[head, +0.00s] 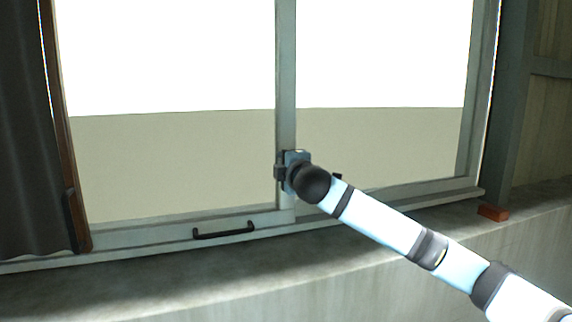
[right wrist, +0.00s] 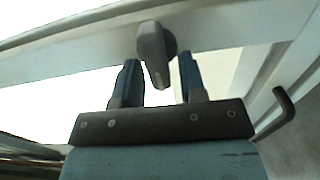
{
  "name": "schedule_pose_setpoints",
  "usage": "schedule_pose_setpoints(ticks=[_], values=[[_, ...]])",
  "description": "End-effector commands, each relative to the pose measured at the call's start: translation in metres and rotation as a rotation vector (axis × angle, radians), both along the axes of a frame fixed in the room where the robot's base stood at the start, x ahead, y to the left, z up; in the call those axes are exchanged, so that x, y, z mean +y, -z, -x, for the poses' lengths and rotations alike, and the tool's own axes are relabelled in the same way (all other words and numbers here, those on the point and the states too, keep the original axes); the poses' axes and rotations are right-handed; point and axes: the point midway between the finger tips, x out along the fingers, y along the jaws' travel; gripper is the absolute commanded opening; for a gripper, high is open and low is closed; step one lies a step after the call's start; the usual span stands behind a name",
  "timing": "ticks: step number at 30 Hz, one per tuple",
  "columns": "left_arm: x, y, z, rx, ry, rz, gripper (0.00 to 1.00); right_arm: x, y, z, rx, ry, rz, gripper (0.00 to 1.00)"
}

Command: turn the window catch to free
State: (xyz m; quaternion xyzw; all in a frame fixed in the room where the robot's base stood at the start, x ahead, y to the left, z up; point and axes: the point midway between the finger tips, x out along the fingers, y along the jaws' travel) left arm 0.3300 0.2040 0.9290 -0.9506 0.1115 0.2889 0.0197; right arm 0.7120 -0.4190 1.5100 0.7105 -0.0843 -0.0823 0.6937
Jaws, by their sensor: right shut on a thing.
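The window catch (right wrist: 154,48) is a dark grey piece with a rounded body and a tapering lever, set on the pale window frame in the right wrist view. Its lever points down between the two blue fingers of my right gripper (right wrist: 160,76). The gripper is shut on the catch, although the view shows light on both sides of the lever's tip. In the head view my right gripper (head: 288,168) is at the middle upright of the window (head: 285,90), and my wrist hides most of the catch. My left gripper is in neither view.
A dark bar handle (head: 223,231) is on the lower rail, left of my gripper. A dark curtain (head: 25,130) hangs at the far left. A reddish block (head: 493,212) lies on the sill at the right. The concrete sill (head: 150,270) below is otherwise clear.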

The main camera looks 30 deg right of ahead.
Motion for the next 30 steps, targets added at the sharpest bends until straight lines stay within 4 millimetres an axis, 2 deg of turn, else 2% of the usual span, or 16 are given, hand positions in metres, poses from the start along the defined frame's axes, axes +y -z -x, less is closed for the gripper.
schedule_pose_setpoints(ticks=[8,9,18,19,21,22,30], values=[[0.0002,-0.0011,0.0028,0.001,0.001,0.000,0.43,0.0001,0.0011,0.0000,0.010,0.000,0.038,0.14],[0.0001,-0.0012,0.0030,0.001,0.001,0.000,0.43,0.0000,0.0011,-0.0001,0.010,0.000,0.039,0.00],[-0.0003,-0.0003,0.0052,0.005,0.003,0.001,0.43,-0.0002,0.0006,-0.0002,0.010,0.001,0.040,0.00],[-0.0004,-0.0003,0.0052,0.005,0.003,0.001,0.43,-0.0002,0.0005,-0.0002,0.010,0.001,0.040,0.24],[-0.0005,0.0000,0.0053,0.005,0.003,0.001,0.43,-0.0002,0.0005,-0.0002,0.009,0.001,0.039,0.40],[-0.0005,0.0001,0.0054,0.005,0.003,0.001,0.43,-0.0002,0.0005,-0.0002,0.009,0.001,0.039,0.45],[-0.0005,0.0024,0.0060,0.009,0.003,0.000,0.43,0.0002,0.0008,0.0006,0.009,0.000,0.039,0.45]])
